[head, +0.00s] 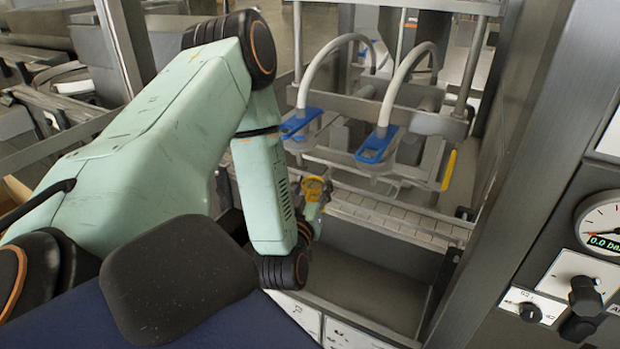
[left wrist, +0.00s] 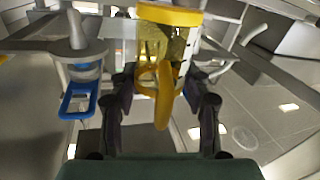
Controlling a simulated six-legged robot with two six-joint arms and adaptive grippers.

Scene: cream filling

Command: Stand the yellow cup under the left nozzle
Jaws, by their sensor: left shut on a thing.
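The yellow cup (head: 315,184) is small in the head view, at the far end of my left arm. In the left wrist view the yellow cup (left wrist: 166,14) shows large, its handle pointing at the camera between the fingers. My left gripper (left wrist: 163,85) is shut on it. In the head view my left gripper (head: 314,207) is partly hidden by its own arm. The left nozzle (head: 299,125), with a blue bracket, hangs above and slightly left of the cup, farther back. The right nozzle (head: 377,150) hangs to its right. My right gripper is out of view.
A pale slatted conveyor (head: 385,215) runs below the nozzles. A metal post and frame stand to the right, with a pressure gauge (head: 602,228) on a panel. One blue-bracketed nozzle (left wrist: 78,98) shows left of the fingers in the left wrist view.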

